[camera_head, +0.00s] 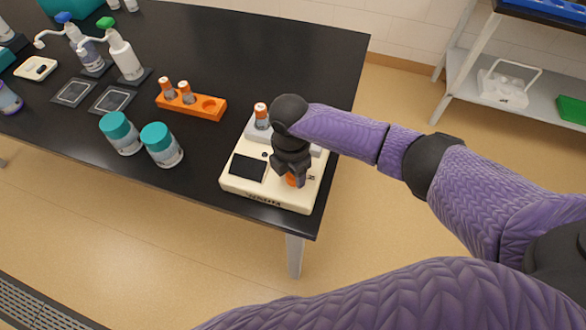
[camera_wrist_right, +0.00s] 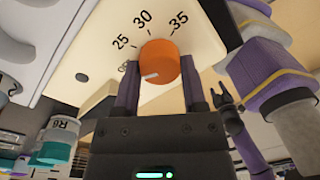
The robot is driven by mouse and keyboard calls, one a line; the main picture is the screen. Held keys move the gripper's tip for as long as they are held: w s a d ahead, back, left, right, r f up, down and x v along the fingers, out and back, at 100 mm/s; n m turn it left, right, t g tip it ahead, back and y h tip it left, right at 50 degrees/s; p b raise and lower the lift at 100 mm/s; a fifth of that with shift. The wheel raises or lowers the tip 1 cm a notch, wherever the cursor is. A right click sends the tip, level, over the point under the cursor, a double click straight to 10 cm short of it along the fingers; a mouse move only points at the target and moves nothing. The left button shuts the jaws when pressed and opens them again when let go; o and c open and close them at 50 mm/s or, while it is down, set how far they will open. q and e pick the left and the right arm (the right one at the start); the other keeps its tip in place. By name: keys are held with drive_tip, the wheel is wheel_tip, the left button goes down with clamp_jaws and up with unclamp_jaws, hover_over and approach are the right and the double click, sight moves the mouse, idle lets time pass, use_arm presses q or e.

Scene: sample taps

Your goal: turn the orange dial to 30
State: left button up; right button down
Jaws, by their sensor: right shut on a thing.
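The orange dial (camera_wrist_right: 158,62) sits on the cream front panel of the device (camera_head: 272,201). In the right wrist view the printed marks 25, 30 and 35 stand around it, with a partly hidden mark below 25. The dial's white line lies at its lower left, turned toward that partly hidden mark, away from 30. My right gripper (camera_wrist_right: 157,92) is shut on the dial, one finger on each side. In the head view my right gripper (camera_head: 291,175) covers most of the dial. A small dark claw shape (camera_wrist_right: 228,100), perhaps my left gripper, shows in the wrist view.
An orange-capped vial (camera_head: 261,116) stands at the back of the device, which has a black square plate (camera_head: 248,167). Left of it are two teal-lidded jars (camera_head: 162,146) and an orange rack (camera_head: 190,104) with vials. The bench's right edge is close by.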

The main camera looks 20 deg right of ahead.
drive_tip(key=shift+r, duration=0.1)
drive_tip(key=m+p, duration=0.3)
drive_tip(key=shift+r+m, duration=0.1)
drive_tip(key=shift+m, duration=0.3)
drive_tip(key=m+p, duration=0.2)
drive_tip(key=m, duration=0.2)
drive_tip(key=shift+p, duration=0.3)
drive_tip(key=m+p, duration=0.2)
drive_tip(key=m, duration=0.3)
drive_tip(key=shift+w+d+y, duration=0.1)
drive_tip(key=shift+y, duration=0.2)
drive_tip(key=m+p, duration=0.1)
drive_tip(key=m, duration=0.3)
drive_tip(key=shift+m, duration=0.4)
drive_tip(key=shift+f, duration=0.2)
drive_tip(key=shift+c, duration=0.7)
unclamp_jaws()
